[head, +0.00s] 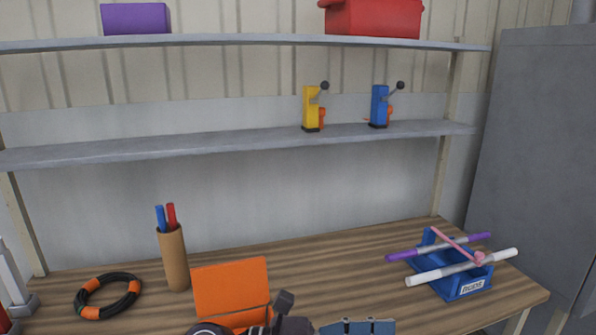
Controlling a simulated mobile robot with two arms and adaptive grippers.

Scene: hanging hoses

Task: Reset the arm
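I cannot make out either gripper for certain. A dark jointed shape (285,318) and a blue-grey piece (357,327) are cut off by the bottom edge, and I cannot tell what they belong to. A black hose ring with orange bands (79,301) lies on the left of the wooden table (330,268).
A brown tube (174,262) holding blue and red sticks and an orange panel (232,283) stand on the table. A blue bin (462,287) with rods across it sits right. Yellow (311,108) and blue (379,105) devices stand on the lower shelf (220,143). The table's middle right is clear.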

